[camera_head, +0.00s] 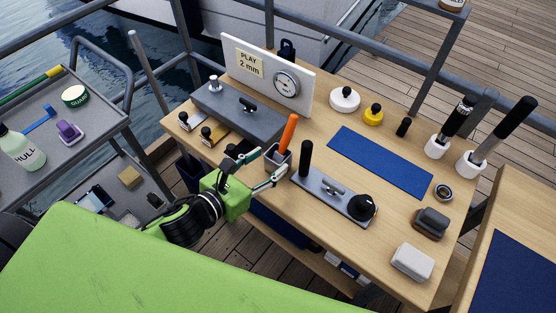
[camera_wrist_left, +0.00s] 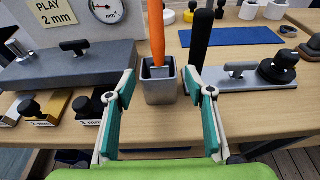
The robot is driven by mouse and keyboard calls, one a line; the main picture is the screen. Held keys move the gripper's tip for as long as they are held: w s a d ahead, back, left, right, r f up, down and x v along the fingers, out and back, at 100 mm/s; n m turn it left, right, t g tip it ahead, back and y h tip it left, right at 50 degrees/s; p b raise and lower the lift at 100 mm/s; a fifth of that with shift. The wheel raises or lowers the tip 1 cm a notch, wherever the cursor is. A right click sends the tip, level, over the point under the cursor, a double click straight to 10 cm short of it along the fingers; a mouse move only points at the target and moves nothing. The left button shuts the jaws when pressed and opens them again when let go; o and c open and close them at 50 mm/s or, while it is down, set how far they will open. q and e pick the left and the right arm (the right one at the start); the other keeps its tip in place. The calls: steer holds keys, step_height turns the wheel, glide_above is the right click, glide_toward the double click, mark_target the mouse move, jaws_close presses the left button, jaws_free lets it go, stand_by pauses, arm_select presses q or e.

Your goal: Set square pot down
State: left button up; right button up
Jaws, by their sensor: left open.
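The square pot (camera_head: 279,161) is a small grey metal pot with an orange-handled tool (camera_head: 289,131) standing in it. It is upright on the wooden table near the front edge, between the grey block and the grey plate. In the left wrist view the pot (camera_wrist_left: 160,88) is in the middle, between and just beyond my fingertips. My left gripper (camera_head: 268,167) is open, with one finger to each side of the pot. In the left wrist view a gap shows between each finger (camera_wrist_left: 160,82) and the pot walls. My right gripper is not in view.
The grey block (camera_head: 238,112) with a black knob is left of the pot. The grey plate (camera_head: 334,194) with a black post and knob is close on the right. A white gauge board (camera_head: 268,74) stands behind. A blue mat (camera_head: 380,161) lies clear further right.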

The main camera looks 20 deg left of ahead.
mark_target(279, 152)
arm_select(q)
steer(key=p+x, duration=0.1)
steer(key=x, duration=0.4)
steer(key=shift+w+a+p, duration=0.1)
steer(key=shift+p, duration=0.2)
steer(key=shift+w+f, duration=0.2)
steer(key=shift+w, duration=0.05)
steer(key=shift+s, duration=0.1)
steer(key=c, duration=1.3)
steer(key=shift+r, duration=0.15)
jaws_close()
steer(key=shift+r, duration=0.1)
